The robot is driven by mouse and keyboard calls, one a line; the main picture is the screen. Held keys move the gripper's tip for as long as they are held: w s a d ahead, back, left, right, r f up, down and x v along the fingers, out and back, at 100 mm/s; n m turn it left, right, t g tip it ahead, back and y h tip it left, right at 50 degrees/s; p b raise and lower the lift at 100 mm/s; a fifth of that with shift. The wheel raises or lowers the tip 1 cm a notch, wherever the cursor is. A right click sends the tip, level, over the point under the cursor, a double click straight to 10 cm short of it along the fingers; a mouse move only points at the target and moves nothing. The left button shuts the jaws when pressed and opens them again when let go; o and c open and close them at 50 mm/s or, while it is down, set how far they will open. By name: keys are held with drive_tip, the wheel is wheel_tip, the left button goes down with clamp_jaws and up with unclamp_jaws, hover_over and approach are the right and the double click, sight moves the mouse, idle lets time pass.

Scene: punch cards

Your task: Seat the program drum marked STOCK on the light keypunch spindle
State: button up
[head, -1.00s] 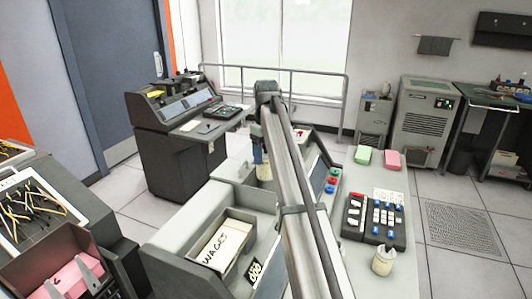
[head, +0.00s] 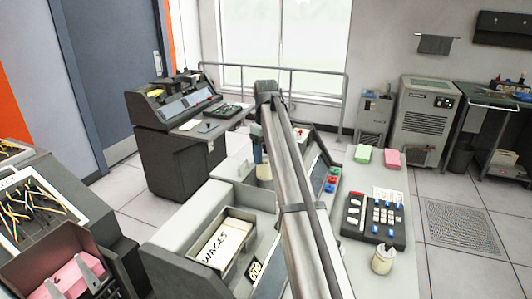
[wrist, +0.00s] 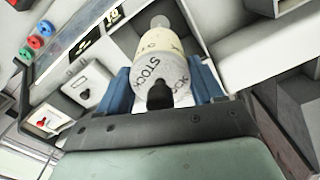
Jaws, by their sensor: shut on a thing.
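My gripper (wrist: 162,84) has two blue fingers shut on the sides of the cream drum marked STOCK (wrist: 152,63) in the wrist view. The drum has a dark knob on its near end. In the head view, my gripper (head: 258,153) points down beyond my arm, with the drum (head: 264,172) low over the light keypunch (head: 190,222). A pale rounded piece shows at the drum's far end in the wrist view; I cannot tell whether it is the spindle. Contact between drum and spindle is hidden.
A WAGES card tray (head: 220,243) lies on the light keypunch. A cream container with a knob (head: 382,260) stands by the keypad (head: 374,217). Pink (head: 392,158) and green (head: 363,154) blocks sit behind. A dark keypunch (head: 170,140) stands at the back left.

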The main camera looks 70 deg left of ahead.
drive_tip(key=shift+f, duration=7)
idle(0.9)
